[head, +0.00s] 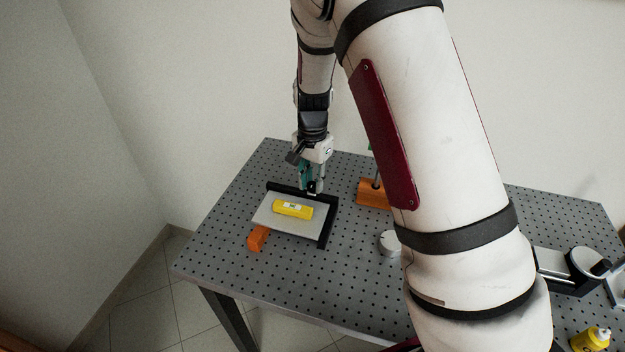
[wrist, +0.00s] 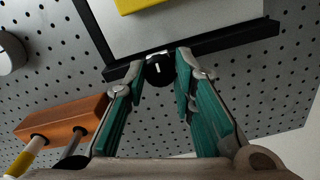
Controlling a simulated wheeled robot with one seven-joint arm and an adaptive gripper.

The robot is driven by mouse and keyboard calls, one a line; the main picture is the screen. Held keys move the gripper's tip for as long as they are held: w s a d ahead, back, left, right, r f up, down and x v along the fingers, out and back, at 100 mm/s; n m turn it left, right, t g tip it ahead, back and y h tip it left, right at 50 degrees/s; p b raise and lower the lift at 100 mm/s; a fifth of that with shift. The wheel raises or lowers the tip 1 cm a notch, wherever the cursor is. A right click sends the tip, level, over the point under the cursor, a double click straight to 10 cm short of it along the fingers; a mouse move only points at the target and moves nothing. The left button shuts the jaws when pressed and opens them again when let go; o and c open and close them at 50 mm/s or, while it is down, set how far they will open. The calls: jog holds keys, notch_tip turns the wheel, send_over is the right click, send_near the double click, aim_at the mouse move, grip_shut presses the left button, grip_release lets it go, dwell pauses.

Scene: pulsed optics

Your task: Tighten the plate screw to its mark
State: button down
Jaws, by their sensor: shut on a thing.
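The plate screw (wrist: 159,73) is a black round knob with a short white line on its top, seen in the wrist view at the black frame along the plate's edge. The white line points roughly up the picture. A pale spot shows on the frame just beyond the knob; I cannot tell if it is the mark. My gripper (wrist: 160,66), with green-sided fingers, is shut on the knob from both sides. In the head view my gripper (head: 314,187) points down at the back edge of the grey plate (head: 268,219); the screw is mostly hidden there.
A yellow block (head: 291,210) lies on the plate. An orange piece (head: 257,238) sits at its front left. An orange block with posts (head: 371,195) and a white dial (head: 389,243) stand to the right. The perforated table (head: 300,285) is clear in front.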

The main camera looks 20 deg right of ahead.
aim_at(312, 184)
dwell(0.5)
jog(key=c, duration=1.3)
grip_release()
jog(key=shift+c, duration=0.2)
notch_tip(312, 184, up, 12)
